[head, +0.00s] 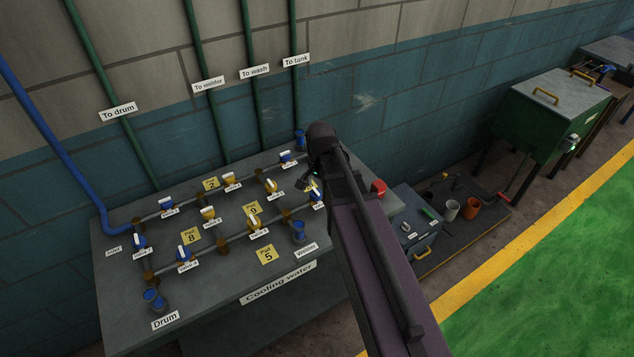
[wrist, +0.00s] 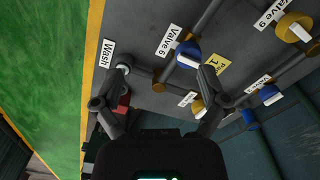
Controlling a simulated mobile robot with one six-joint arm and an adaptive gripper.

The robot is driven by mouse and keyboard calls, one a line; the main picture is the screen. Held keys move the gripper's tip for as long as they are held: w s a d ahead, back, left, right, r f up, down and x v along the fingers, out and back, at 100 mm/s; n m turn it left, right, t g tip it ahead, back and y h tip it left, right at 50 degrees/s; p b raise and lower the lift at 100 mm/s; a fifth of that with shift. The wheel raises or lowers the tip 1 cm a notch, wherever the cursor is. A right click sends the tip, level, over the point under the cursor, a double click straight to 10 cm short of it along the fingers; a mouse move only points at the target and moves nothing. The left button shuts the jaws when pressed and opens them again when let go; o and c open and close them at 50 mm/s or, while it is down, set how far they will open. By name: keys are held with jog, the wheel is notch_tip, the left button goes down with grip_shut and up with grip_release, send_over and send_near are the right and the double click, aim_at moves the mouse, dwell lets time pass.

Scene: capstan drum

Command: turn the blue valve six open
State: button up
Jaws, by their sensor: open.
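The blue valve six (wrist: 187,54) has a blue body with a pale handle and sits on a grey pipe beside its white "Valve 6" label (wrist: 169,41). In the head view a blue valve (head: 317,195), probably the same one, shows partly behind my arm at the right of the pipework. My gripper (wrist: 165,74) is open and empty, its fingers spread wide. In the wrist view the valve lies between the fingertips, closer to the right one, and apart from both. In the head view my gripper (head: 309,182) is just above that valve; the arm hides part of it.
Other blue and yellow valves, including one yellow valve (wrist: 294,27), stand on the same grey bench (head: 215,292). A "Wash" label (wrist: 107,52) and a red object (wrist: 124,101) are near the left finger. Blue cups (head: 299,231) stand on the bench. A wall is behind.

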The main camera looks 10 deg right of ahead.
aim_at(316, 190)
jog(key=w+r+m+p, duration=0.4)
jog(key=w+r+m, duration=0.1)
jog(key=w, duration=0.1)
jog(key=shift+w+m, duration=0.15)
jog(key=shift+m, duration=0.25)
jog(key=shift+f, duration=0.1)
notch_tip(316, 190, down, 14)
jog(key=b, duration=1.4)
jog(key=shift+r, duration=0.25)
jog(key=c, duration=1.2)
jog(key=shift+o, duration=0.2)
jog(key=shift+d, duration=0.1)
